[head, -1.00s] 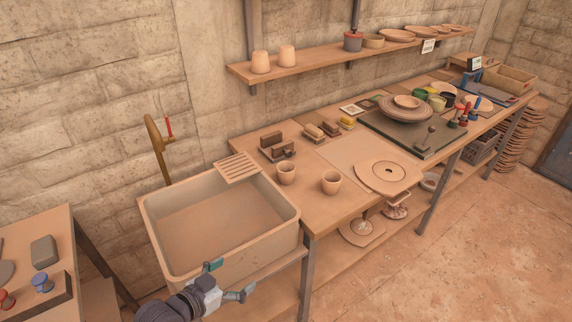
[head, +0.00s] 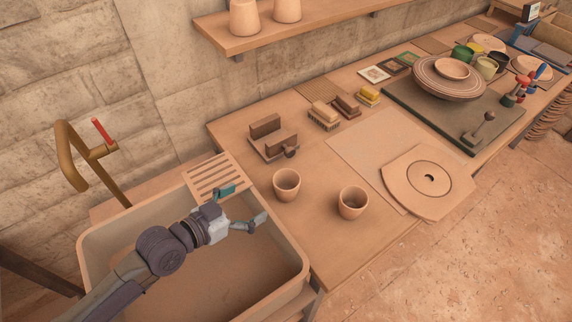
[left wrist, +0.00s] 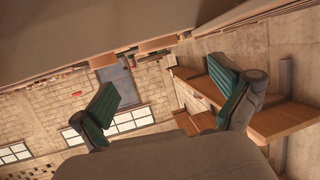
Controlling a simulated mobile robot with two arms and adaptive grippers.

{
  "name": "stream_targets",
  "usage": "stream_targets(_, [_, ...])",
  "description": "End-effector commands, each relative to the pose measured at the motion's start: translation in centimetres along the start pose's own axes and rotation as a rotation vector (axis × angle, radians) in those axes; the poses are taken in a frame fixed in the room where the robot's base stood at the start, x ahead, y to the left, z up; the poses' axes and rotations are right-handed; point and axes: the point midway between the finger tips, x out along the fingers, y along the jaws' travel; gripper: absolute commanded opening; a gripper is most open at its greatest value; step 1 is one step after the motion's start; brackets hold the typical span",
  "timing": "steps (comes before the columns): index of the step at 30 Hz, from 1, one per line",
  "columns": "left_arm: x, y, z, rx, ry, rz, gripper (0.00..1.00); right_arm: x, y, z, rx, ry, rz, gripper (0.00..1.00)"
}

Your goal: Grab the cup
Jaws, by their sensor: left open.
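Two small clay cups stand upright on the wooden workbench (head: 318,240). The left cup (head: 286,186) is near the sink, and the right cup (head: 353,204) is nearer the bench's front edge. My left gripper (head: 245,207) is open and empty over the sink's right side, to the left of the left cup and apart from it. Its two teal-padded fingers (left wrist: 170,100) are spread wide in the left wrist view, with nothing between them. I cannot make out either cup in that view. My right gripper is out of view.
The sink (head: 85,250) has a brass tap (head: 70,155) and a slatted wooden rack (head: 215,172) at its back. Brown blocks (head: 268,128), brushes and a round clay disc (head: 429,178) lie farther along the bench. A shelf (head: 235,42) holds more clay vessels above.

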Motion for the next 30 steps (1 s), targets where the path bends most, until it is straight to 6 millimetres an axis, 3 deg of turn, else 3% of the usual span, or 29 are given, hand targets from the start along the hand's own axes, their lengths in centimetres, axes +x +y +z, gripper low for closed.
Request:
stream_targets(5, [1.7, 0.1, -0.1, -0.003, 0.004, 0.002, 1.0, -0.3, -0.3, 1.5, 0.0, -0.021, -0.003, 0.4])
stream_targets(12, [6.4, 0.1, -0.2, -0.002, 0.004, 0.003, 1.0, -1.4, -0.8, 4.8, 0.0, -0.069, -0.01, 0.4])
stream_targets(17, [8.3, 0.1, -0.1, -0.001, 0.002, 0.002, 1.0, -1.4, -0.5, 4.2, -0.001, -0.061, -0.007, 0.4])
stream_targets(24, [10.4, 0.2, -0.4, -0.001, 0.003, 0.002, 1.0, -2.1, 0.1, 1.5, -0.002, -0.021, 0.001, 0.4])
stream_targets(30, [13.2, 0.2, -0.1, 0.0, 0.003, 0.001, 1.0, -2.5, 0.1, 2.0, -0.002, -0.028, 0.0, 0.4])
